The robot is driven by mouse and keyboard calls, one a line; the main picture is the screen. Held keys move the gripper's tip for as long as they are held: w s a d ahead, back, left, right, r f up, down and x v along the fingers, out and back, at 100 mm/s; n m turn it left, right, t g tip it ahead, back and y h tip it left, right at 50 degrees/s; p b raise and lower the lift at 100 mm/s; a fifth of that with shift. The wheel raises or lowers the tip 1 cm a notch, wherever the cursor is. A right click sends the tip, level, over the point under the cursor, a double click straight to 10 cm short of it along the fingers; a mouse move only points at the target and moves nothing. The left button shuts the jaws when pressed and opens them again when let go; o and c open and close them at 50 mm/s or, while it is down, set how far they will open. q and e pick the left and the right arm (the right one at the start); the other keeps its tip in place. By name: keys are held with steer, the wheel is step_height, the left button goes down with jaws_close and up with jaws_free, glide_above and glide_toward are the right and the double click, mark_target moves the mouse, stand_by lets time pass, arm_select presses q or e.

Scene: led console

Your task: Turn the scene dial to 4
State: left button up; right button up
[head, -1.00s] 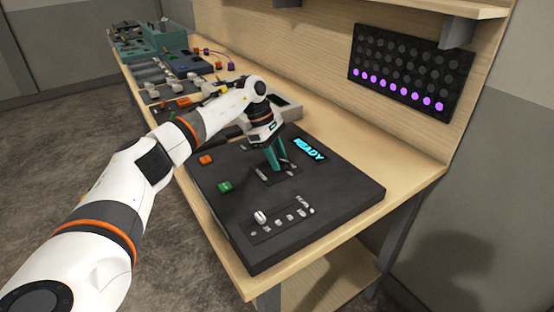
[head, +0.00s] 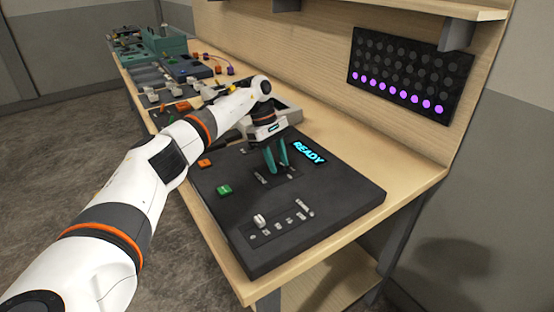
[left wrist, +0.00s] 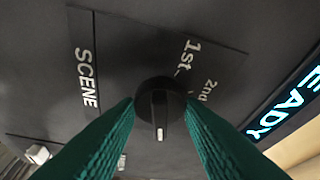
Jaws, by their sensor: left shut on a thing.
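The scene dial (left wrist: 160,97) is a round black knob with a pale pointer line. In the left wrist view the line points toward the bottom of the picture. The labels SCENE, 1st and 2nd show on the plate (left wrist: 130,60) around it; other marks are hidden by the fingers. My left gripper (head: 277,173) has its two teal fingers on the console (head: 340,197) at the dial. They are shut on the dial, one on each side, as the left wrist view (left wrist: 160,112) shows. My right gripper is not in view.
A lit READY display (head: 309,153) lies right of the dial. Orange (head: 205,163) and green (head: 224,190) buttons and a white lever (head: 260,221) are on the console. An LED panel (head: 410,80) with a lit purple bottom row hangs on the back board.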

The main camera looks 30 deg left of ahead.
arm_select(q)
steer(key=o, duration=1)
steer(key=shift+c, duration=0.2)
steer(key=shift+r, duration=0.1)
steer(key=v, duration=1.2)
steer(key=shift+r, duration=0.1)
